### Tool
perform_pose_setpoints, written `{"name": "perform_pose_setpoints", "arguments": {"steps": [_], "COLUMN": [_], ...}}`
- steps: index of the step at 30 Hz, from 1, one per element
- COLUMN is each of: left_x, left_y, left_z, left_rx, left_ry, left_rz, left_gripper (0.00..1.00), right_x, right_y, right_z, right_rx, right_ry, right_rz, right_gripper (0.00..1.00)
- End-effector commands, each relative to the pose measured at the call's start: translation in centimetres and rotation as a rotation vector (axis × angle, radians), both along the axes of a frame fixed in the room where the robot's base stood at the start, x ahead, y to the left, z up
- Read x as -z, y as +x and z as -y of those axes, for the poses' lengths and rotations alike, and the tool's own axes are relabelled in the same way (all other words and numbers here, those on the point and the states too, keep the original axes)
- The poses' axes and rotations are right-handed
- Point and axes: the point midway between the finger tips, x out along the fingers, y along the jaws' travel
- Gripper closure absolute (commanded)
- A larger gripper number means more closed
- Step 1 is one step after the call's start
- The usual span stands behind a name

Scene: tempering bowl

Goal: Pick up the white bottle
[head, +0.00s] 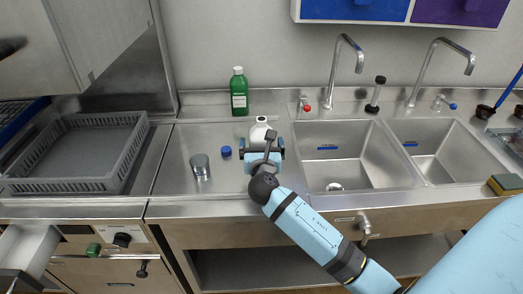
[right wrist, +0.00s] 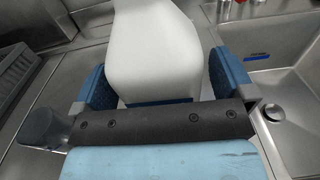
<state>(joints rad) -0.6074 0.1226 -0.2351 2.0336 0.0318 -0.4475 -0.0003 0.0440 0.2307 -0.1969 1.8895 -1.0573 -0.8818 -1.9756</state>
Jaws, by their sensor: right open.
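The white bottle (head: 260,128) stands upright on the steel counter, left of the sinks. My right gripper (head: 262,147) is at the bottle, and its wrist hides the lower part of the bottle in the head view. In the right wrist view the bottle (right wrist: 155,50) fills the space between the two blue fingers of the gripper (right wrist: 158,82). The jaws are open, one finger on each side, with a small gap visible at the left. My left gripper does not show clearly in the head view.
A green bottle (head: 239,95) stands behind to the left. A grey crate (head: 135,165) is at the left. Two sinks (head: 345,170) with tall taps lie to the right.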

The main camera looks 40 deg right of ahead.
Motion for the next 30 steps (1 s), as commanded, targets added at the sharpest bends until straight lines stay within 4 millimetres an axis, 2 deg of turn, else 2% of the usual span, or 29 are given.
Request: {"name": "perform_pose_setpoints", "arguments": {"steps": [2,9,11,18,22,26,30], "left_x": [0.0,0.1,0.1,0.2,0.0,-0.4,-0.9], "left_y": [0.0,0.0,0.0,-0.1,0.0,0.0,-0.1], "left_z": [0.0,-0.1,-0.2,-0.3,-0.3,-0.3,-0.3], "left_rx": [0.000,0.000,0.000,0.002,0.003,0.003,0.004], "left_ry": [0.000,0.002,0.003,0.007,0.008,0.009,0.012], "left_rz": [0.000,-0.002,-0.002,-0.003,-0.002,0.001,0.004], "left_gripper": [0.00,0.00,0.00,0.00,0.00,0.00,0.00], "right_x": [0.0,0.0,-0.1,-0.2,-0.9,-2.5,-5.4], "right_y": [0.0,0.0,0.0,0.0,0.0,0.0,0.0], "right_z": [0.0,0.0,0.0,0.0,0.0,0.0,0.0], "right_rx": [0.000,0.000,0.000,0.000,0.000,-0.001,-0.001], "right_ry": [0.000,0.000,-0.002,-0.002,-0.001,-0.002,-0.002], "right_rz": [0.000,0.000,0.003,0.003,0.004,0.006,0.008], "right_gripper": [0.00,0.55,0.65,0.65,0.65,0.65,0.65]}}
